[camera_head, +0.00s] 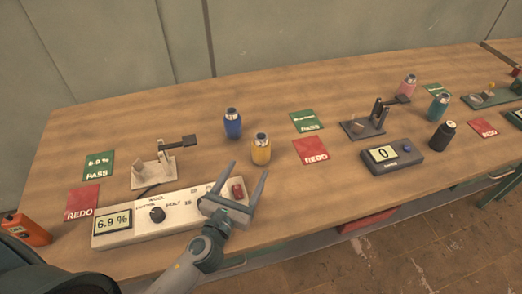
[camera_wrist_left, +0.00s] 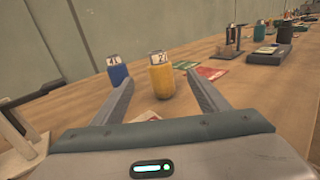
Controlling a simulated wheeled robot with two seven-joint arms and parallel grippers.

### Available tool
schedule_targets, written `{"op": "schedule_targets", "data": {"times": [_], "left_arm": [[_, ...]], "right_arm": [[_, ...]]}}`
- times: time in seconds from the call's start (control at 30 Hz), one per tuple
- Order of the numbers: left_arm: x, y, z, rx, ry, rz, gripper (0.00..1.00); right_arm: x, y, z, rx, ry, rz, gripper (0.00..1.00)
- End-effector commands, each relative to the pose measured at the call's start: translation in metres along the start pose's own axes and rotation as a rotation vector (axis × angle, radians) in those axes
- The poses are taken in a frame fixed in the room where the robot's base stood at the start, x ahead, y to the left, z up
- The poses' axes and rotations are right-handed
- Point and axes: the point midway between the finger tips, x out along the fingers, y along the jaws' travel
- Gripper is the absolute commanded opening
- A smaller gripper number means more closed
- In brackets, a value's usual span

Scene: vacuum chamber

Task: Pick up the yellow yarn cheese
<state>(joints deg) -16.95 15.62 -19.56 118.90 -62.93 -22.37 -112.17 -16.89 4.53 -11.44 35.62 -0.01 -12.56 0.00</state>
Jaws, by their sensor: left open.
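The yellow yarn cheese (camera_head: 261,150) is a small yellow cylinder with a pale, dark-marked top. It stands upright on the wooden table, right of a blue one. My left gripper (camera_head: 246,178) is open and empty, in front of the yellow cheese, above the right end of the white meter box. In the left wrist view the yellow cheese (camera_wrist_left: 161,78) stands beyond and between the two spread fingers (camera_wrist_left: 160,92), apart from them. My right gripper is not in view.
The blue cheese (camera_head: 232,124) stands close by at the left. A white meter box (camera_head: 125,236) lies in front, with a small stand (camera_head: 155,172) behind it. PASS and REDO cards (camera_head: 311,151) lie right of the yellow cheese. A dark meter box (camera_head: 405,160) is farther right.

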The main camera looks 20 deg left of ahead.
Motion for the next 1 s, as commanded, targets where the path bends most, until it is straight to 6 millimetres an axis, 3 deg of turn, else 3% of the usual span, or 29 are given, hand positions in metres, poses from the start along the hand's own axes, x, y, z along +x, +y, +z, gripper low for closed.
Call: {"op": "schedule_targets", "data": {"times": [0.6, 0.8, 1.0], "left_arm": [[0.1, 0.0, 0.003, -0.001, -0.002, 0.001, 0.68], [0.115, 0.0, 0.002, -0.001, -0.001, 0.0, 0.68], [0.115, 0.0, 0.001, -0.001, -0.001, -0.001, 0.68]], "right_arm": [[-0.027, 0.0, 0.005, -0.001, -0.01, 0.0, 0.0], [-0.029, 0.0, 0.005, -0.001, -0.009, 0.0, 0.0], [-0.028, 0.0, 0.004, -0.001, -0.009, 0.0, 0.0]]}}
